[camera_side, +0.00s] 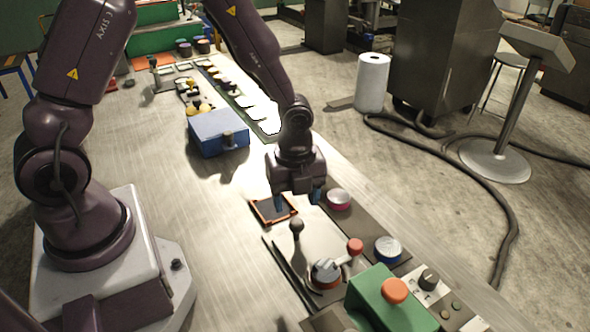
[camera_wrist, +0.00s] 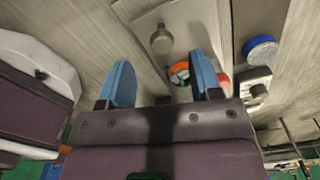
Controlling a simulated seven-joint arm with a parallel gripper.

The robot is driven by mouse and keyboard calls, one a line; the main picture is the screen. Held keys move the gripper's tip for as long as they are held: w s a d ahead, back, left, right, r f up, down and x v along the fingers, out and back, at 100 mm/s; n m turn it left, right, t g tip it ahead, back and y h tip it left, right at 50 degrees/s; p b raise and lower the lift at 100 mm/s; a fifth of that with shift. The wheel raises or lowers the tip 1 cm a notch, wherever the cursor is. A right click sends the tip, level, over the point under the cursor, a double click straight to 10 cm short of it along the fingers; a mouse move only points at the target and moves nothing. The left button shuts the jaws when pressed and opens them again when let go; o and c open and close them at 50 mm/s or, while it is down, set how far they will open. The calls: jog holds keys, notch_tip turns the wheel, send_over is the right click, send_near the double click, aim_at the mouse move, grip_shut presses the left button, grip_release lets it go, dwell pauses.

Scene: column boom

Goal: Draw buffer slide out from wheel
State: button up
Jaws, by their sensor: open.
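A grey ball knob on a short stem (camera_side: 296,226) stands on a light metal plate (camera_side: 315,241) with a dark slot along its left side; it looks like the buffer slide's handle. The knob also shows in the wrist view (camera_wrist: 162,41). A round wheel-like part with orange and white (camera_side: 326,272) sits at the plate's near end, partly visible in the wrist view (camera_wrist: 180,72). My gripper (camera_side: 298,203) is open and empty, its blue fingers pointing down, above and just beyond the knob. In the wrist view, the knob lies ahead of the gap between the fingertips (camera_wrist: 161,62), apart from them.
A red-knobbed lever (camera_side: 355,246) stands beside the wheel. A blue-rimmed round dish (camera_side: 388,249) and a pink-rimmed one (camera_side: 339,199) lie to the right. A green box with an orange button (camera_side: 390,300) is nearest. An orange-framed dark tray (camera_side: 273,209) and blue box (camera_side: 218,132) lie behind.

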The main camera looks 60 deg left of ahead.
notch_tip(320, 180, up, 8)
jog(key=shift+f, duration=0.2)
jog(key=s+a+r+n+t, duration=0.1)
jog(key=s+r+n+t, duration=0.1)
jog(key=s+r+n, duration=0.4)
jog(key=s+a+r+n+t, duration=0.1)
jog(key=s+r+n+t, duration=0.2)
jog(key=s+r+n, duration=0.4)
notch_tip(320, 180, up, 4)
jog(key=n, duration=0.8)
jog(key=shift+s+a+t, duration=0.25)
jog(key=shift+a+t, duration=0.05)
jog(key=shift+a, duration=0.1)
